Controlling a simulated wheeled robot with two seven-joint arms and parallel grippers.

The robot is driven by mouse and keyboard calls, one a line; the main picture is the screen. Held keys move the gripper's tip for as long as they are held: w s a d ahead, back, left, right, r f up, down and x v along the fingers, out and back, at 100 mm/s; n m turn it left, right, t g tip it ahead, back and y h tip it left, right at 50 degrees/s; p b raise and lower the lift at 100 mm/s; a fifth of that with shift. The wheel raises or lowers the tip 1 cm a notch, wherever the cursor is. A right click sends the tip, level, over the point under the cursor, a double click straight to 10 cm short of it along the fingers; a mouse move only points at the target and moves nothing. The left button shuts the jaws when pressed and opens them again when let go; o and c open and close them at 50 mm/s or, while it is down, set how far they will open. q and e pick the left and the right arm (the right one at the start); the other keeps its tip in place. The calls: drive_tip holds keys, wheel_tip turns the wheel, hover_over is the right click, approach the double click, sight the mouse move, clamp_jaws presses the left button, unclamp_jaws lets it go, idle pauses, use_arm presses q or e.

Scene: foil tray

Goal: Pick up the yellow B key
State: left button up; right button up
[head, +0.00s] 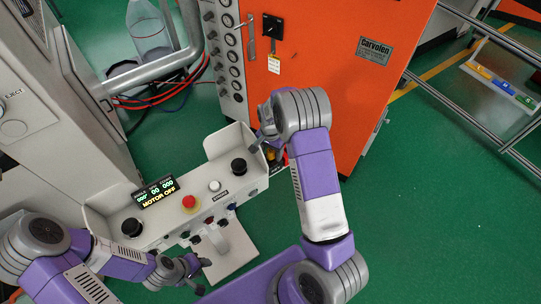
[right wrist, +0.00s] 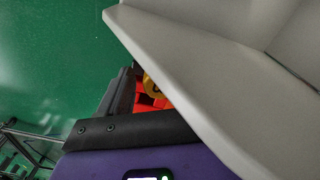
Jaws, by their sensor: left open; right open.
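A small yellow piece (right wrist: 151,86), likely the yellow key, shows in the right wrist view, partly hidden behind the pale console edge. A dark mark on it is too small to read. Red parts (right wrist: 150,101) sit just below it. In the head view a yellow spot (head: 271,154) shows beside the console's right end, largely covered by my right arm. My right gripper (head: 259,136) is open at the console's upper right corner, close to that spot; no hold on it shows. My left gripper (head: 194,273) is open and low, by the pale plate in front of the console.
The grey console (head: 165,208) carries black knobs, a red button (head: 190,203) and a display reading MOTOR OFF. Several small key switches (head: 209,221) line its front. An orange cabinet (head: 335,70) stands behind. Green floor (head: 430,220) is free at right.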

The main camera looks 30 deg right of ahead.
drive_tip(key=shift+f, duration=0.9)
drive_tip(key=c, duration=1.2)
drive_tip(key=shift+o, duration=0.2)
drive_tip(key=shift+r, duration=0.1)
wheel_tip(320, 180, up, 24)
drive_tip(key=p, duration=0.6)
drive_tip(key=shift+f+p, duration=0.25)
drive_tip(key=shift+p, duration=0.15)
